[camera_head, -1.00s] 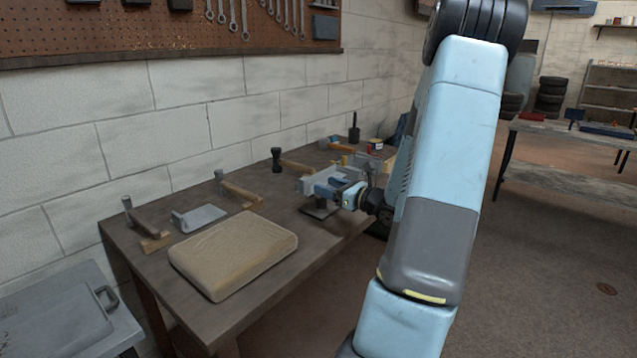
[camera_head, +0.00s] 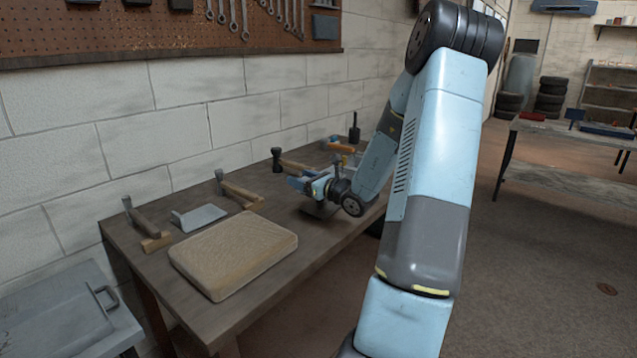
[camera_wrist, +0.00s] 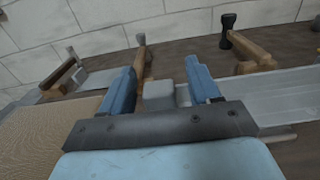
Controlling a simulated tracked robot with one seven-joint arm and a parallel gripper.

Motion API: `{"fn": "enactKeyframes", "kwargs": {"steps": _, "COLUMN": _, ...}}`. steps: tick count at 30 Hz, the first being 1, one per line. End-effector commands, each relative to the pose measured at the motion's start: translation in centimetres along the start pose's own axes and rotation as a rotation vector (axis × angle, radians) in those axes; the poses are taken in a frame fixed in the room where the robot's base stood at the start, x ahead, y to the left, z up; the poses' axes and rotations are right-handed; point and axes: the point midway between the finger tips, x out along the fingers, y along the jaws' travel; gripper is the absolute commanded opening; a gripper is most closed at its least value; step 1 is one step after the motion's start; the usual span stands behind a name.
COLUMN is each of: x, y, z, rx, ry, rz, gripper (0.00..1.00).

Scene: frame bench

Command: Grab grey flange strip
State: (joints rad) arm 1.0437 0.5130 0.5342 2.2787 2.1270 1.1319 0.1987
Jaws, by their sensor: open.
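A light grey strip with a raised edge (camera_head: 200,217), matching the flange strip, lies on the bench behind the tan pad. It also shows at the left of the wrist view (camera_wrist: 100,79), partly hidden. My gripper (camera_head: 299,183) is above the bench, to the right of this strip and apart from it. In the wrist view its two blue fingers (camera_wrist: 157,68) are spread. A small grey block (camera_wrist: 158,92) shows between them; I cannot tell whether it touches them. A longer grey metal piece (camera_wrist: 290,90) lies right of the fingers.
The bench (camera_head: 275,285) stands along the block wall. A tan pad (camera_head: 235,253) lies in front of the grey strip. Several hammer-like tools with wooden parts, one at the left (camera_head: 140,222), line the bench's back. Bare bench top shows right of the pad.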

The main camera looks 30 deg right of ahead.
Motion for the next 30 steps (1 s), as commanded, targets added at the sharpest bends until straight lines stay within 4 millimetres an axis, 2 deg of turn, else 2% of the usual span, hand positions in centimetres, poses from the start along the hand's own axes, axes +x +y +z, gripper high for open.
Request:
{"fn": "enactKeyframes", "kwargs": {"steps": 5, "x": 0.00, "y": -0.03, "z": 0.00, "rx": 0.000, "ry": 0.000, "rz": -0.001, "gripper": 0.62}}
{"fn": "enactKeyframes", "kwargs": {"steps": 24, "x": -0.05, "y": -0.07, "z": -0.01, "rx": -0.001, "ry": 0.000, "rz": -0.001, "gripper": 0.01}}
{"fn": "enactKeyframes", "kwargs": {"steps": 30, "x": -0.05, "y": -0.08, "z": 0.02, "rx": -0.001, "ry": 0.000, "rz": -0.001, "gripper": 0.00}}
